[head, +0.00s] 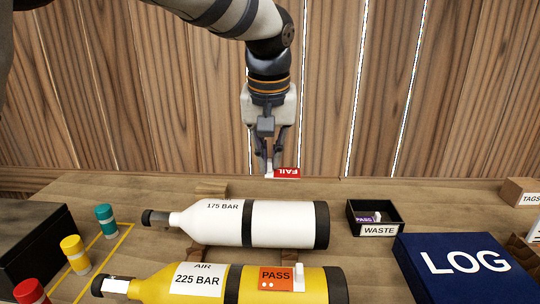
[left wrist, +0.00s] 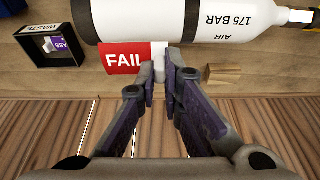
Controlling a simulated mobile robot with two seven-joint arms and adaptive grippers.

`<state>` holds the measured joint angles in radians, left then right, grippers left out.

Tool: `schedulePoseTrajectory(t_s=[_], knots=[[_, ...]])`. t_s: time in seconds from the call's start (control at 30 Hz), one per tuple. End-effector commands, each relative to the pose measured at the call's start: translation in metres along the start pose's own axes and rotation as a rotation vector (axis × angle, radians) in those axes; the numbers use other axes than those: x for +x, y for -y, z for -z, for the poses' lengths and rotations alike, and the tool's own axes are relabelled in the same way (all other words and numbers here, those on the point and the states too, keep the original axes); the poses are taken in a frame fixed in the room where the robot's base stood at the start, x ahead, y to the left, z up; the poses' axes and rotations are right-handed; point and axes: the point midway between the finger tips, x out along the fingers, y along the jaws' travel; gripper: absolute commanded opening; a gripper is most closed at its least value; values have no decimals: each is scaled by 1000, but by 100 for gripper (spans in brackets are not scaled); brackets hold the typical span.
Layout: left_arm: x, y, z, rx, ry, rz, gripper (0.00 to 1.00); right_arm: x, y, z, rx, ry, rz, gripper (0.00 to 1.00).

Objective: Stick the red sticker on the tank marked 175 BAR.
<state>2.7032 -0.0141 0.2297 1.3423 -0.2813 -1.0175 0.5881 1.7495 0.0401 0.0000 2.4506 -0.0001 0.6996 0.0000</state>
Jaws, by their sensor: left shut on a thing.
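The red sticker (head: 286,173) reads FAIL and has a white tab at its side. My left gripper (head: 269,172) is shut on the sticker's white tab, above the table behind the white tank; the sticker (left wrist: 122,59) also shows in the left wrist view beside the fingertips (left wrist: 167,65). The white tank (head: 283,223), marked 175 BAR, lies on its side on wooden blocks, its neck to the left. No sticker shows on its visible side. In the left wrist view the sticker overlaps the tank's edge (left wrist: 220,22); I cannot tell that they touch. My right gripper is out of view.
A yellow tank (head: 250,288), marked 225 BAR, lies in front with an orange PASS sticker (head: 276,279). A black WASTE tray (head: 368,229) holding a purple sticker and a blue LOG book (head: 460,262) are at right. Teal (head: 106,220), yellow and red knobs stand at left.

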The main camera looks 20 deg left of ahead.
Motion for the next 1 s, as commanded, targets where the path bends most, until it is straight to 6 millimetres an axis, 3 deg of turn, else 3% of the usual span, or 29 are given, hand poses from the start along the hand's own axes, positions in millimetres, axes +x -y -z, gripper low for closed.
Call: schedulePoseTrajectory(t_s=[0.5,1.0], knots=[[55,-1,-16,0,4,-1,0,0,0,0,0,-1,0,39],[63,0,-18,-1,3,-1,0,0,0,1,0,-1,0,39]])
